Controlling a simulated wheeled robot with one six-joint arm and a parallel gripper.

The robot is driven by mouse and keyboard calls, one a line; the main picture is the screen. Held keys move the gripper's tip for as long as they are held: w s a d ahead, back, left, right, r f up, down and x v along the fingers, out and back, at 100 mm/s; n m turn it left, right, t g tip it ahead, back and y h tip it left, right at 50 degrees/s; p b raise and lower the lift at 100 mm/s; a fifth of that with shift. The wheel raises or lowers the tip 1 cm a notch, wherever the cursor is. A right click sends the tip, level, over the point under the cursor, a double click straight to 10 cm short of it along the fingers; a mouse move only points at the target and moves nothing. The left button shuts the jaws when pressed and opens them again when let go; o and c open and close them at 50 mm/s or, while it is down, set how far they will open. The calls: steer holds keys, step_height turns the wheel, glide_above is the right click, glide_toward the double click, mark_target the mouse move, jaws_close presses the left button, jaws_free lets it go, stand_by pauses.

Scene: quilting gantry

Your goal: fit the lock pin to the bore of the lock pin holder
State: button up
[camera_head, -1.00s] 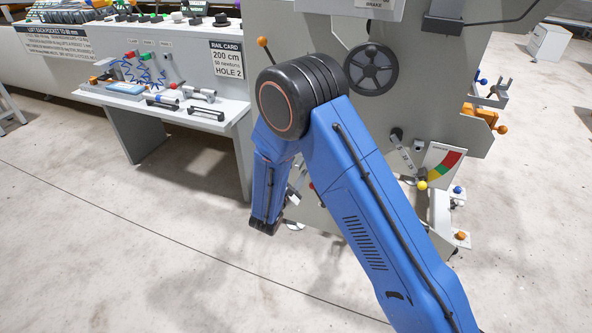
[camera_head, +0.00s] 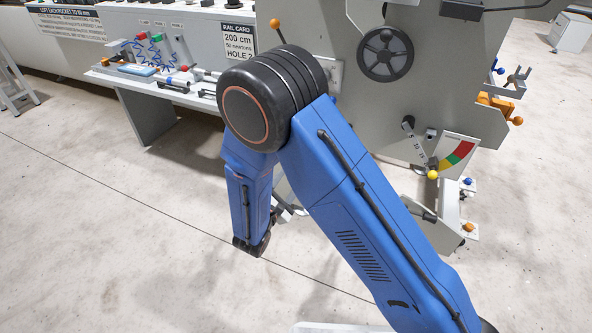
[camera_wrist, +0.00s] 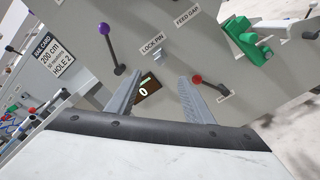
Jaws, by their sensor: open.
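A small grey fitting (camera_wrist: 160,57) sticks out of the machine panel just below the "LOCK PIN" label (camera_wrist: 152,43) in the wrist view. I cannot tell whether it is the holder alone or has a pin in it. My gripper (camera_wrist: 165,79) is open, its two grey fingers pointing at the panel, with the fitting beyond and between the tips. In the head view my arm hides most of the gripper and that part of the panel. No loose lock pin can be made out.
A side table (camera_head: 175,82) with tools stands at the left of the head view. The floor in front is clear.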

steer(key=shift+v, duration=1.75)
steer(key=s+d+r+m+g+h, duration=0.2)
steer(key=d+r+m+g, duration=0.25)
steer(key=d, duration=0.55)
steer(key=s+d+r+m+g+h, duration=0.15)
steer(key=d+r+m+g, duration=0.35)
steer(key=d, duration=0.5)
steer(key=s+d+r+m+g+h, duration=0.25)
steer(key=d+r, duration=0.35)
steer(key=d, duration=0.4)
steer(key=s+d+r+m+g+y, duration=0.35)
steer(key=s+d+m+y, duration=0.25)
steer(key=s+d, duration=0.4)
steer(key=s+a+r+m+t+y, duration=0.2)
steer(key=s+r+m+y, duration=0.3)
steer(key=s, duration=0.5)
steer(key=shift+s+a+r+t+y, duration=0.15)
steer(key=shift+s+a+t+y, duration=0.25)
steer(key=shift+t+y, duration=0.25)
